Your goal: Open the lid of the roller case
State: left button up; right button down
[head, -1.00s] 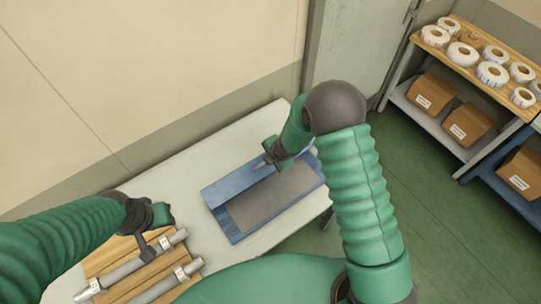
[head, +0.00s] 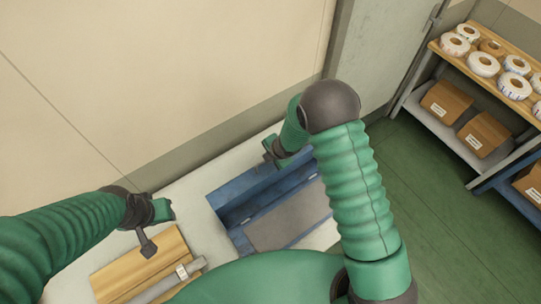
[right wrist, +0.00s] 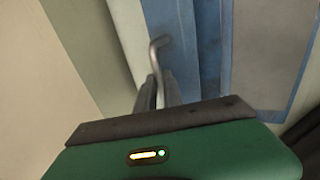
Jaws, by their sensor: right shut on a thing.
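The blue roller case (head: 236,238) lies on the white table, with a flat grey panel (head: 290,215) on its near part. Its blue lid (head: 262,181) stands tilted up at the back, and a blue recess shows in front of it. My right gripper (head: 270,152) is at the lid's far upper edge. In the right wrist view its fingers (right wrist: 158,92) are closed on a bent grey handle (right wrist: 157,50) beside the blue case. My left gripper (head: 148,246) hangs over a wooden rack, apart from the case; its finger gap is not clear.
The wooden rack (head: 140,262) holds a grey roller (head: 178,278) left of the case on the white table (head: 190,190). A wall is close behind the table. Shelves (head: 440,120) with tape rolls and cardboard boxes stand at the right. Green floor is clear between.

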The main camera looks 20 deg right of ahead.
jog(key=shift+w+a+r, duration=0.15)
jog(key=shift+w, duration=0.25)
pick_arm(q)
jog(key=shift+w+a, duration=0.1)
jog(key=shift+a, duration=0.15)
pick_arm(e)
jog(key=shift+a+r, duration=0.1)
pick_arm(q)
jog(key=shift+d, duration=0.1)
pick_arm(e)
jog(key=c, duration=1.6)
grip_release()
jog(key=shift+o, duration=0.4)
pick_arm(q)
jog(key=shift+a, duration=0.25)
pick_arm(e)
jog(key=shift+s, duration=0.1)
